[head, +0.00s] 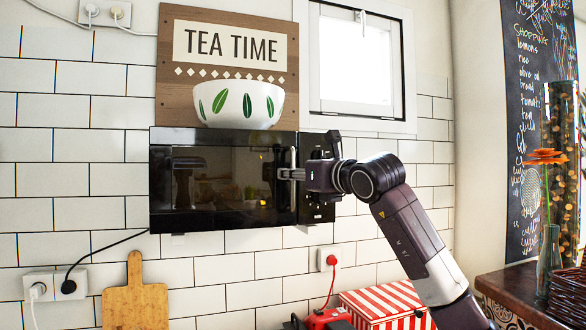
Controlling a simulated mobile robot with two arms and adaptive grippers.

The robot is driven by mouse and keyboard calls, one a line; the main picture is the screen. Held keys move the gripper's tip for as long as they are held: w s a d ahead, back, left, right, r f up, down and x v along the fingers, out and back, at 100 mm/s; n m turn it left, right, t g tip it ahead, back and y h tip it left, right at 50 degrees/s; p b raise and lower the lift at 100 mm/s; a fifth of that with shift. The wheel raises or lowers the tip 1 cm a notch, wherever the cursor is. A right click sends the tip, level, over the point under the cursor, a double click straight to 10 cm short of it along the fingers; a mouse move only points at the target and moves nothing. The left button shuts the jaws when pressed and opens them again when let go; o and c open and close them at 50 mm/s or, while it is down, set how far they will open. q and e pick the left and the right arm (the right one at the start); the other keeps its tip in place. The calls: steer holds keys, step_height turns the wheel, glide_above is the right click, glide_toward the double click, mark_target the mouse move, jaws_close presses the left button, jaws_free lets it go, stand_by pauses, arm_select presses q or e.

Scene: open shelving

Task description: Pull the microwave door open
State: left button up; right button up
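The black microwave (215,215) hangs against the white tiled wall, and its dark glossy door (225,190) looks shut. A vertical grey door handle (292,155) runs along the door's right side, beside the control panel. My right gripper (290,174) comes in from the right, and its fingertips are at the middle of the handle, overlapping it in the picture. The gripper's body hides part of the control panel. Whether the fingers are closed around the handle cannot be made out. My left gripper is not in view.
A white bowl with green leaves (241,104) stands on the microwave, before a "TEA TIME" board (172,60). A window (358,60) is above right. Below are a cutting board (135,300), a red-striped box (385,302) and a red plug (331,261). A wooden counter (510,285) stands right.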

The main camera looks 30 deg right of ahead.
steer(key=shift+w+a, duration=0.1)
steer(key=shift+w, duration=0.1)
steer(key=shift+c, duration=0.4)
jaws_close()
steer(key=shift+s, duration=0.15)
